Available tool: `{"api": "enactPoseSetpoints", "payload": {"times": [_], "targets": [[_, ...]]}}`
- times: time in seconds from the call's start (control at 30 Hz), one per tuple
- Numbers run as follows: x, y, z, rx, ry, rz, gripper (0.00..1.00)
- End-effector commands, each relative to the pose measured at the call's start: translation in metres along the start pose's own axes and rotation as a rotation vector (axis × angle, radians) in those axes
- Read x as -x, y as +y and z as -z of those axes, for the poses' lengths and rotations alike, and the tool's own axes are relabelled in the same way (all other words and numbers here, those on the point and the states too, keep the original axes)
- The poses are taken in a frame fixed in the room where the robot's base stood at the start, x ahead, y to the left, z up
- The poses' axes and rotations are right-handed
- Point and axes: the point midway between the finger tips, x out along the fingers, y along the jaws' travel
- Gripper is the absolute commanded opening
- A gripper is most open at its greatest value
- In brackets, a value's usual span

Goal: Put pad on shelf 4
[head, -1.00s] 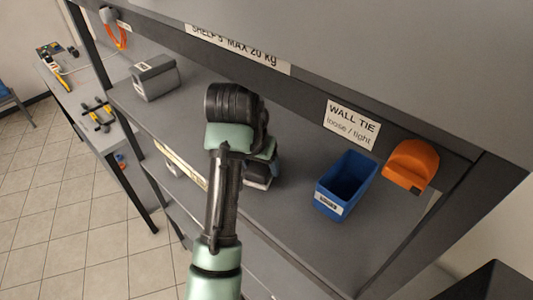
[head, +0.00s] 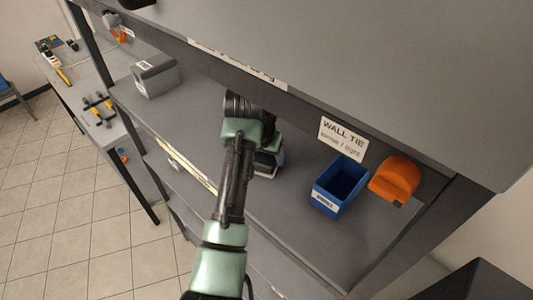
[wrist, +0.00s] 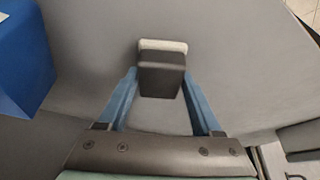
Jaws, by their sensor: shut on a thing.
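The pad (wrist: 162,72) is a dark block with a pale far edge, seen in the wrist view. My gripper (wrist: 161,82) is shut on it, with one blue finger at each side. In the head view my gripper is mostly hidden behind my own arm. A pale edge, probably the pad (head: 264,170), shows below the wrist, over the grey shelf (head: 290,205) or close to it. I cannot tell whether the pad touches the shelf. A label on the board above is too slanted to read now.
A grey bin (head: 154,77) stands at the shelf's left. The board above (head: 340,60) hangs close over my wrist.

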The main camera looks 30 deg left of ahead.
Motion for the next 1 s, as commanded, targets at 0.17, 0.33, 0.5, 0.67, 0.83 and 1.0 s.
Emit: {"api": "enactPoseSetpoints", "payload": {"times": [0.17, 0.33, 0.5, 0.67, 0.83, 1.0], "targets": [[-0.001, 0.0, -0.001, 0.0, -0.001, 0.0, 0.93], [-0.001, 0.0, -0.001, 0.0, -0.001, 0.0, 0.96], [0.001, 0.0, 0.001, 0.0, 0.0, 0.0, 0.96], [0.006, 0.0, 0.0, -0.001, 0.004, 0.001, 0.96], [0.017, 0.0, -0.016, 0.001, 0.002, 0.0, 0.96], [0.026, 0.0, -0.041, 0.001, 0.001, 0.0, 0.96]]}}
